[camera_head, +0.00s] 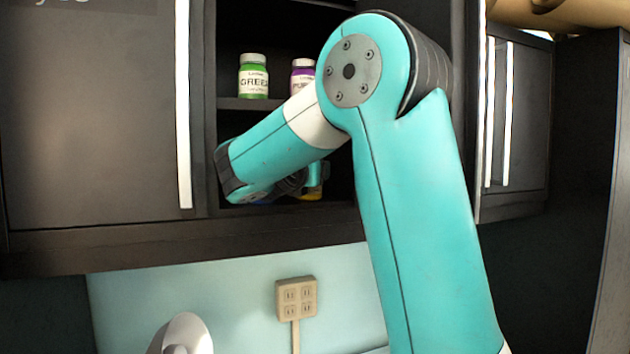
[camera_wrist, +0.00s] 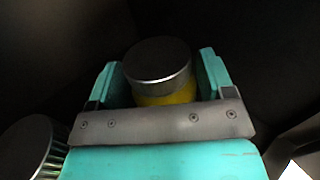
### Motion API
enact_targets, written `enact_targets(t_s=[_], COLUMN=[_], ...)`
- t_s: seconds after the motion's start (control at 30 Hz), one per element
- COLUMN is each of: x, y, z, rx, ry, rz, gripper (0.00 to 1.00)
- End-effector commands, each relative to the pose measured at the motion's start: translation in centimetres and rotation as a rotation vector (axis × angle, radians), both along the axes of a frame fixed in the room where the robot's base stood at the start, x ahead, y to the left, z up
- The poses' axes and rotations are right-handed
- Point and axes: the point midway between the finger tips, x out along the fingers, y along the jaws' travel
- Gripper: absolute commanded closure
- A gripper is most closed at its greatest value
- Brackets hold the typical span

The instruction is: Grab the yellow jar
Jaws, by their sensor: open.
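The yellow jar (camera_wrist: 165,97) has a dark grey lid and a yellow body. In the wrist view it stands between the two teal fingers of my gripper (camera_wrist: 159,76), which is open around it. I cannot tell whether either finger touches it. Most of its yellow body is hidden below the lid and behind the gripper's grey crossbar. In the head view only a bit of yellow (camera_head: 311,195) shows low in the cabinet, beside my arm, which hides most of the lower shelf.
Another grey-lidded jar (camera_wrist: 30,148) is close at the lower left of the wrist view. A green jar (camera_head: 253,76) and a purple jar (camera_head: 302,75) stand on the upper shelf (camera_head: 245,104). A cabinet door (camera_head: 95,115) is at the left.

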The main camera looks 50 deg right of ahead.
Motion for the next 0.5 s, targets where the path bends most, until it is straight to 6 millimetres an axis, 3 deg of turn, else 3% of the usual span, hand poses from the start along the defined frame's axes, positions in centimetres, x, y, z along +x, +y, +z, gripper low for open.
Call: enact_targets(t_s=[0.2,0.4,0.5], x=[-0.08,-0.11,-0.11], y=[-0.26,-0.29,-0.26], z=[0.02,0.02,0.07], rx=[0.0,0.0,-0.001], ry=[0.0,0.0,-0.001], rz=[-0.003,-0.003,-0.003], gripper=[0.25,0.68,0.68])
